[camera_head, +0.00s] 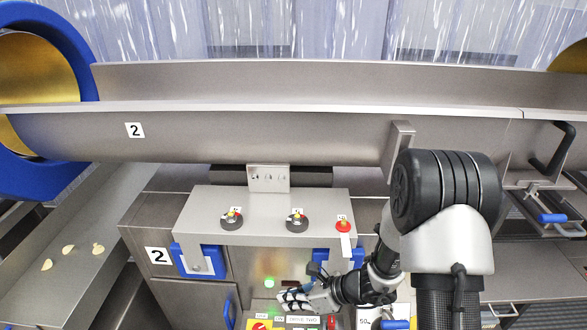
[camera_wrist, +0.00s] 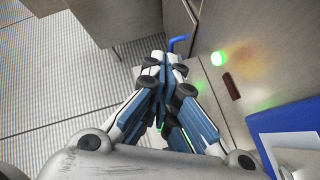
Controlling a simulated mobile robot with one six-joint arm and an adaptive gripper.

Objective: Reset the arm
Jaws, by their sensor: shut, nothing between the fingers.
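My arm rises at the right of the head view, bent, with its wrist low. My gripper (camera_head: 284,297) is shut and empty, pointing left in front of the machine's lower control panel. In the wrist view my gripper (camera_wrist: 163,62) shows with its fingers together and nothing between them. A lit green lamp (camera_wrist: 217,59) is on the cabinet front just right of the fingertips. The same green lamp (camera_head: 269,282) shows just above the gripper in the head view.
A steel control shelf (camera_head: 265,206) with knobs and a red button (camera_head: 343,226) sits above the gripper. Blue brackets (camera_head: 201,262) stick out below it. A long steel trough (camera_head: 260,135) crosses behind. A conveyor (camera_head: 80,235) with several chips lies at left. Open floor (camera_wrist: 60,90) shows in the wrist view.

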